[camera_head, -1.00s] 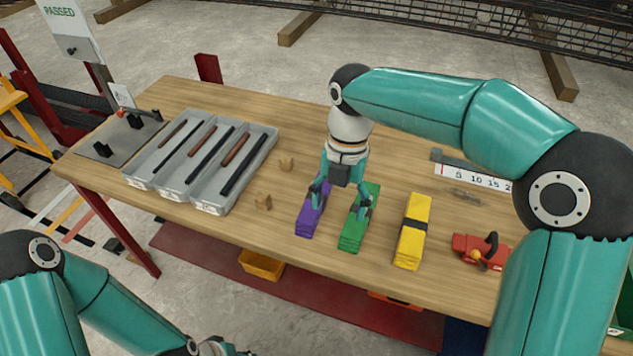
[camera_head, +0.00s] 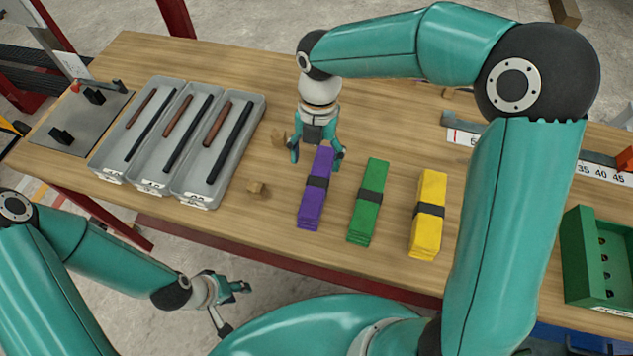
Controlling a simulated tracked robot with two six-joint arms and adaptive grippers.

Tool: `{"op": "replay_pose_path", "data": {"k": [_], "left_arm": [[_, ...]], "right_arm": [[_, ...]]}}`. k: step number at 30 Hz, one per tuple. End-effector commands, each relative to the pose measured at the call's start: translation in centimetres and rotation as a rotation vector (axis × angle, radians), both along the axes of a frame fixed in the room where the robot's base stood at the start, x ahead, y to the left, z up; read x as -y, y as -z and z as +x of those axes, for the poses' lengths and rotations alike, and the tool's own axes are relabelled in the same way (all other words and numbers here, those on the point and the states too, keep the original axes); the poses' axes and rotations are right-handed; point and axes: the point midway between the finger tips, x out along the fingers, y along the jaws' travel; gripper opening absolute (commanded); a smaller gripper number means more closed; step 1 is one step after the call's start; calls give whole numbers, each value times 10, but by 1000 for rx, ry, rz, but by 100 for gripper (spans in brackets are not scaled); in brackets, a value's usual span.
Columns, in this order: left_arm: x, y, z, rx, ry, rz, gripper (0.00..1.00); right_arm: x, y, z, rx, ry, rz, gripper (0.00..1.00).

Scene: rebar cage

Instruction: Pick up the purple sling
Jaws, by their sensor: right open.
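The purple sling (camera_head: 313,200) is a folded flat bundle with a black band around its middle. It lies on the wooden table, left of the green sling (camera_head: 367,203) and the yellow sling (camera_head: 428,216). My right gripper (camera_head: 317,158) is open over the far end of the purple sling, with one finger on each side of it. I cannot tell whether the fingers touch it. My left gripper (camera_head: 229,305) hangs low in front of the table's near edge, away from the slings; its fingers look apart.
A grey tray (camera_head: 176,140) with three compartments of rods stands at the left. A green box (camera_head: 598,262) and a ruler strip (camera_head: 590,171) are at the right.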

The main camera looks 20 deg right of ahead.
Motion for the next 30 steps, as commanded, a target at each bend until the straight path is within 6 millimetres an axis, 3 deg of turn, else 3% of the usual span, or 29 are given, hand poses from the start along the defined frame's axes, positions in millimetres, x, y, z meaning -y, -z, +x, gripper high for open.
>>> {"op": "replay_pose_path", "data": {"k": [4, 14, 21, 30], "left_arm": [[0, -1, 0, 0, 0, 0, 40], [0, -5, 0, 0, 0, 0, 40], [0, -11, 0, 0, 0, 0, 40], [0, -11, 0, 0, 0, 0, 40]], "right_arm": [[0, 26, -4, -3, 4, -1, 76], [1, 49, -7, -5, 7, 0, 76], [2, 82, -10, -4, 6, 0, 76], [1, 90, -11, 1, 6, 1, 76]]}}
